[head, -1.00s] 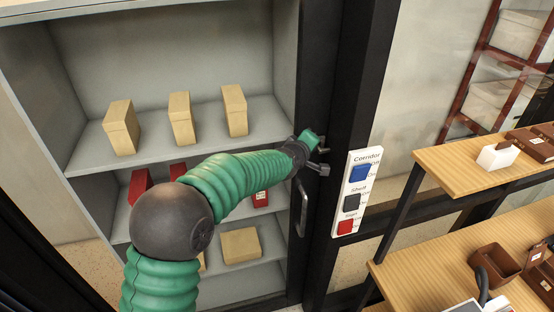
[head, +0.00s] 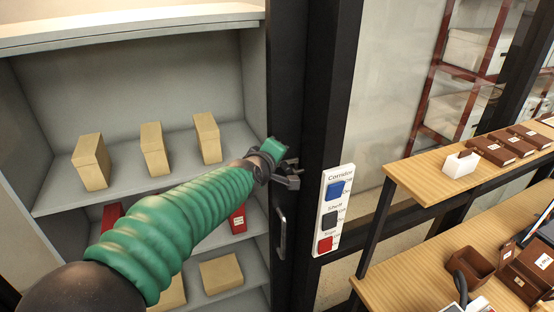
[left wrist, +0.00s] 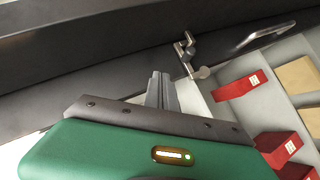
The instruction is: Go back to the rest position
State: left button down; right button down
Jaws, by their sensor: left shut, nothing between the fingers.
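My left arm is green and ribbed and comes in from the lower left of the head view. My left gripper (head: 290,174) is a small dark gripper in front of the dark cabinet frame, left of the switch panel. In the left wrist view its grey fingers (left wrist: 162,91) are together with nothing between them. They point toward the dark frame, near a small metal latch (left wrist: 190,55). I cannot tell whether they touch anything. My right gripper is not in view.
An open cabinet (head: 150,75) holds tan boxes (head: 155,148) and red boxes (head: 238,219). A metal handle (head: 282,235) is on its dark edge. A switch panel (head: 333,211) has blue, black and red switches. Wooden shelves (head: 425,185) with brown boxes (head: 495,149) stand at the right.

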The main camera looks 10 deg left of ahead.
pick_arm(q)
jog(key=s+a+f+m+g+b, duration=0.1)
jog(key=s+f+m+g+b, duration=0.15)
jog(key=s+f+b, duration=0.65)
jog(key=s+a+f+m+g, duration=0.2)
jog(key=s+f+m, duration=0.15)
jog(key=f, duration=1.15)
jog(key=s+a+f+m+g+b, duration=0.1)
jog(key=s+f+m+g+b, duration=0.2)
jog(key=s+f, duration=0.6)
jog(key=s+a+f+m+g+y+b, duration=0.1)
jog(key=s+a+f+m+g+b, duration=0.1)
jog(key=s+f, duration=0.8)
jog(key=shift+s+a+f+m+g+b, duration=0.35)
jog(key=shift+s+g+b, duration=0.3)
jog(key=shift+s+b, duration=0.45)
jog(key=shift+w+d+r, duration=0.1)
